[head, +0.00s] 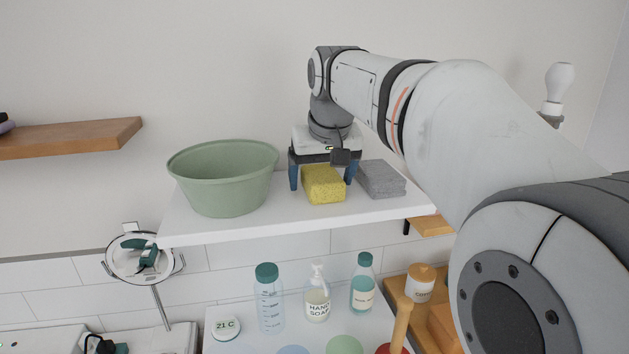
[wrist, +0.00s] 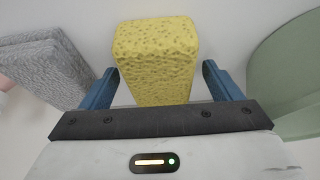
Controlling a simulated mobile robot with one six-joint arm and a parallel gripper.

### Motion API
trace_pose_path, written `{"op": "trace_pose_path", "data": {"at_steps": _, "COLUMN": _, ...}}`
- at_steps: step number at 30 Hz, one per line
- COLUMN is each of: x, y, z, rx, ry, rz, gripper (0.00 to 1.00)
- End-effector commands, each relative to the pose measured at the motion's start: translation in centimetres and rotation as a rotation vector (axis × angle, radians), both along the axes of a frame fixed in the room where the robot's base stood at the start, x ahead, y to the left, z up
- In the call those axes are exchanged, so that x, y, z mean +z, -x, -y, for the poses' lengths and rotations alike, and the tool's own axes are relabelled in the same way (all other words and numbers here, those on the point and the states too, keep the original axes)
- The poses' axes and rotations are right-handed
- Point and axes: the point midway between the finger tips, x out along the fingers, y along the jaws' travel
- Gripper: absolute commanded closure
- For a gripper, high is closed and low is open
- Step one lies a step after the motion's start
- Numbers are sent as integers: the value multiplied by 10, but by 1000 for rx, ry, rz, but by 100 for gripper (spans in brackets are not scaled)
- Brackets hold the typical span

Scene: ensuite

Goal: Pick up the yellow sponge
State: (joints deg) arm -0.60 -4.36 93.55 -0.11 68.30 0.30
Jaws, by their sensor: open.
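The yellow sponge (head: 323,184) lies on the white shelf (head: 290,221) between the green basin and a grey sponge. My gripper (head: 322,178) is above the shelf, pointing down, with its blue fingers open on either side of the yellow sponge. In the wrist view the yellow sponge (wrist: 156,58) stands between the two fingers of my gripper (wrist: 157,88). A gap shows on the right side; on the left the finger is close to the sponge. I cannot tell whether it touches.
The grey sponge (head: 381,179) lies close to the right finger in the head view. The green basin (head: 224,180) stands to the left of the gripper. Below the shelf are a soap bottle (head: 317,297) and other bottles. A wooden shelf (head: 70,138) is at the left.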

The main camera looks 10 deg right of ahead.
Motion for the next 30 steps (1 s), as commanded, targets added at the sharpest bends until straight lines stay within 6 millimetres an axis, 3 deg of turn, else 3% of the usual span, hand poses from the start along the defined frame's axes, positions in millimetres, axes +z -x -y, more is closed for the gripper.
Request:
{"op": "trace_pose_path", "data": {"at_steps": 19, "x": -4, "y": 0, "z": 1, "rx": -1, "ry": 1, "rz": 0, "gripper": 16}}
{"op": "trace_pose_path", "data": {"at_steps": 30, "x": -4, "y": 0, "z": 1, "rx": -2, "ry": 0, "rz": 0, "gripper": 47}}
